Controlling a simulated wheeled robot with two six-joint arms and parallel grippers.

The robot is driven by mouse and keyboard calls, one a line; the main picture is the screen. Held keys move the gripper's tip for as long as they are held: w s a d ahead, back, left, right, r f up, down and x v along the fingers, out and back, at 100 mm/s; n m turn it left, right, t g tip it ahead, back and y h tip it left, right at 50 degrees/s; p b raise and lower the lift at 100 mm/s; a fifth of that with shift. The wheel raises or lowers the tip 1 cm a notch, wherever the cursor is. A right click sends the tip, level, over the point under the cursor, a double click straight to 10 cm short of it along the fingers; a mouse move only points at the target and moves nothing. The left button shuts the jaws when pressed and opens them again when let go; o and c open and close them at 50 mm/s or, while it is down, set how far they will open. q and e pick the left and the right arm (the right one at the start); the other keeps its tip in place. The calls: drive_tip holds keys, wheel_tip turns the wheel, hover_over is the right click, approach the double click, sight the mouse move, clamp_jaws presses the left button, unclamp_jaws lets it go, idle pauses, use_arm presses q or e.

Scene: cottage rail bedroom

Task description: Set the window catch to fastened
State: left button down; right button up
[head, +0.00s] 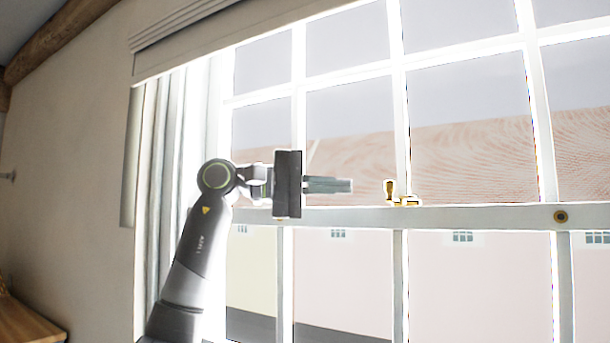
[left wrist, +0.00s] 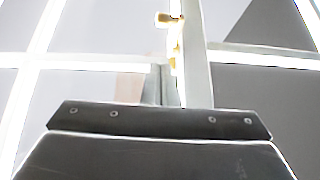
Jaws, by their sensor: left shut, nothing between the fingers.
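The brass window catch (head: 401,195) sits on the meeting rail (head: 480,216) of the sash window, with its knob standing up at its left end. My left gripper (head: 350,186) is shut and empty, pointing right, a short gap to the left of the catch and about level with it. In the left wrist view the catch (left wrist: 172,42) shows at the top middle, beyond the shut fingers (left wrist: 161,82). The depth between fingertips and catch is hard to judge. My right gripper is not in view.
White glazing bars (head: 400,110) cross the window. A pale curtain (head: 165,170) hangs at the left behind my arm. A wooden surface (head: 25,325) is at lower left.

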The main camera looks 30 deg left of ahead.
use_arm(q)
drive_tip(key=d, duration=0.2)
drive_tip(key=d+p, duration=0.1)
drive_tip(key=d, duration=0.2)
drive_tip(key=shift+s+f, duration=0.1)
drive_tip(key=shift+s, duration=0.1)
drive_tip(key=shift+a, duration=0.15)
